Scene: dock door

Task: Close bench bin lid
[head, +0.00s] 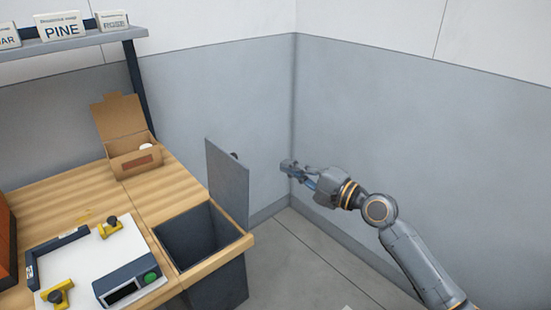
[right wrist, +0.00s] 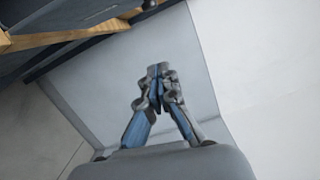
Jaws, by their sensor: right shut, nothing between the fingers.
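The bench bin (head: 190,238) is a dark open box set in the right end of the wooden bench. Its grey lid (head: 228,183) stands upright at the bin's far right edge, with a small dark knob on its far side. My right gripper (head: 288,167) is to the right of the lid, apart from it, with bare wall behind. Its fingers are shut together and empty, as the right wrist view (right wrist: 158,72) also shows. The bench underside and dark bin side show at the upper left of the wrist view. My left gripper is not in view.
An open cardboard box (head: 135,162) stands at the back of the wooden bench (head: 180,195). A white board with yellow clamps (head: 110,227) and a device with a green button (head: 135,283) lie at the front. Grey walls meet in a corner behind my right gripper; the floor there is clear.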

